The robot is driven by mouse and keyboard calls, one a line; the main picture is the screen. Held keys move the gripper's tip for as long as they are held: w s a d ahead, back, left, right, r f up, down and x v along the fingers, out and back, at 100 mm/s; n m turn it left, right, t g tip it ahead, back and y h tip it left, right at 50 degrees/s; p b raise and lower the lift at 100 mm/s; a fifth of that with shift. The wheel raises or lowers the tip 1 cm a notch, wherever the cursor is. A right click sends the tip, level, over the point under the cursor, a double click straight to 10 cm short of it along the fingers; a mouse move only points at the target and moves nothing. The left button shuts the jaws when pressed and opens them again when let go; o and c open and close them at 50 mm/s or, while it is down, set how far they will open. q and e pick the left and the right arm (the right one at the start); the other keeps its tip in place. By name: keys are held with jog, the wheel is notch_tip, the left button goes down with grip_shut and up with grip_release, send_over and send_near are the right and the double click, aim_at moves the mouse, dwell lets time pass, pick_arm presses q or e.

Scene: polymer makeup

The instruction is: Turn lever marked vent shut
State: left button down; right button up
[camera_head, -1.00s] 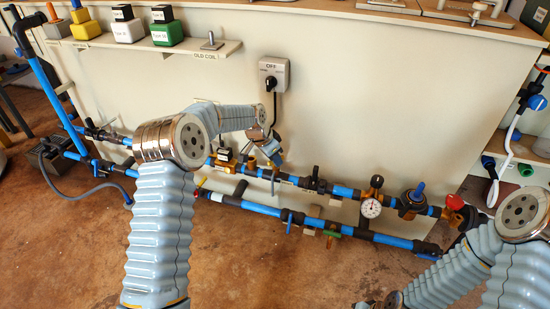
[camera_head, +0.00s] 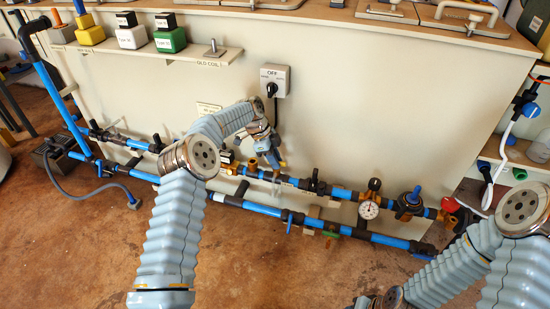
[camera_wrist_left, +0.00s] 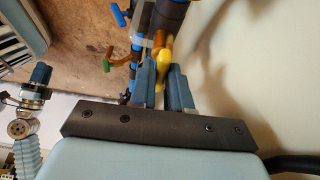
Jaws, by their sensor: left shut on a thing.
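My left gripper (camera_head: 277,161) reaches down at the upper blue pipe line near the wall, beside a brass fitting (camera_head: 251,164). In the left wrist view its two fingers (camera_wrist_left: 163,85) are closed on a yellow lever (camera_wrist_left: 162,68). The yellow lever sits in front of the dark and blue pipework. Its marking cannot be read, so I cannot tell whether it is the vent lever. In the head view the gripper and wrist hide it.
A green-handled lever (camera_head: 331,234) and a blue-handled one (camera_head: 291,221) stand on the lower pipe. A gauge (camera_head: 369,209) and a blue-knobbed valve (camera_head: 410,203) are to the right. A switch box (camera_head: 275,80) is on the wall above. The floor in front is open.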

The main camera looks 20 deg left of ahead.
pick_arm(q)
jog(key=shift+m, duration=0.5)
jog(key=c, duration=1.2)
grip_release()
jog(key=shift+o, duration=0.2)
jog(key=p+v, duration=0.1)
jog(key=v, duration=0.6)
jog(key=shift+w+r, duration=0.15)
jog(key=shift+r, duration=0.05)
jog(key=shift+a, duration=0.1)
